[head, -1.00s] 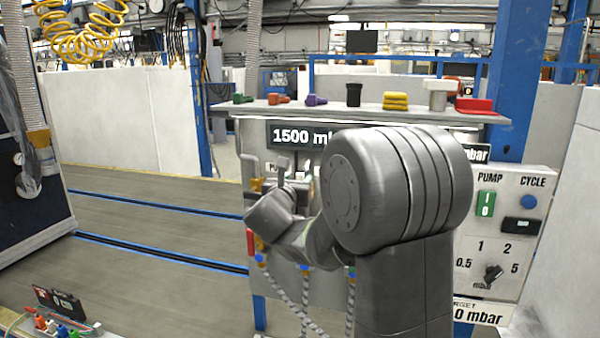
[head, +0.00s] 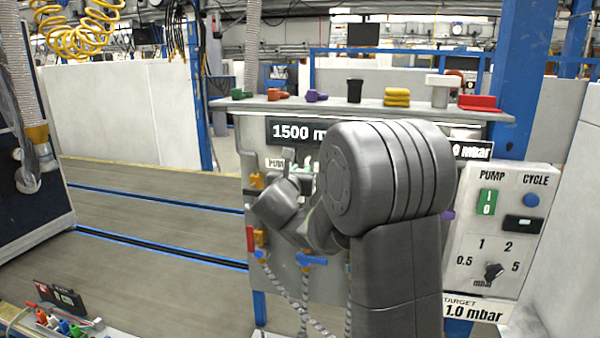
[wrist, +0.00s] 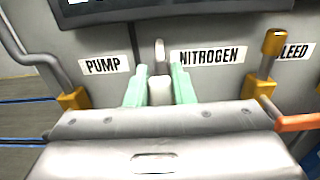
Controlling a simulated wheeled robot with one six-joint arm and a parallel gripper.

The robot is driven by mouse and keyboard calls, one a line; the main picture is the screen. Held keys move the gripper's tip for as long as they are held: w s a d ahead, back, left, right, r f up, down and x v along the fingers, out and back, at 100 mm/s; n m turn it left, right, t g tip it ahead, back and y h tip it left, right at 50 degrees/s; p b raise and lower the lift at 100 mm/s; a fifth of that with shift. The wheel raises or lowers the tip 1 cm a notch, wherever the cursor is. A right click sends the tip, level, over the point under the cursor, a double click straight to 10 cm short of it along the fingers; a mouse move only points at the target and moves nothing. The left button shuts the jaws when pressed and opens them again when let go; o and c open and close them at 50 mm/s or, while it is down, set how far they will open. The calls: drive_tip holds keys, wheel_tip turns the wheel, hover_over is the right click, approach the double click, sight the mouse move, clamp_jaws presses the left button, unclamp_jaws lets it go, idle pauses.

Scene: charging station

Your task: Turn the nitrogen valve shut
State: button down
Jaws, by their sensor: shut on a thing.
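The nitrogen valve sits under the NITROGEN label (wrist: 208,56) on the grey panel, in the middle of the wrist view. My gripper (wrist: 160,82) has pale green fingers, one on each side of a light grey piece below a grey pipe end (wrist: 160,52). It is shut on this piece, which I take for the nitrogen valve's handle. The gripper body hides the lower part of the valve, so the handle's angle cannot be told. In the head view my arm covers the nitrogen valve.
The pump valve's brass fitting (wrist: 73,99) is at left, and the bleed valve's brass fitting (wrist: 260,88) with an orange handle (wrist: 301,122) is close at right. Below are a red handle (head: 250,239) and a blue handle (head: 312,260). A shelf (head: 290,108) overhangs the panel.

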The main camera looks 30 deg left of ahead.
drive_tip(key=shift+f+b, duration=0.1)
drive_tip(key=shift+b, duration=0.25)
drive_tip(key=w+d+f+m+b, duration=0.2)
drive_tip(key=d+f+m+b, duration=0.5)
drive_tip(key=m+b, duration=1.1)
drive_tip(key=f+b, duration=0.1)
drive_tip(key=b, duration=1.4)
drive_tip(key=shift+w+d+b, duration=0.15)
drive_tip(key=shift+d+b, duration=0.1)
drive_tip(key=shift+b, duration=0.1)
drive_tip(key=c, duration=1.2)
unclamp_jaws()
drive_tip(key=shift+c, duration=0.2)
drive_tip(key=v, duration=1.4)
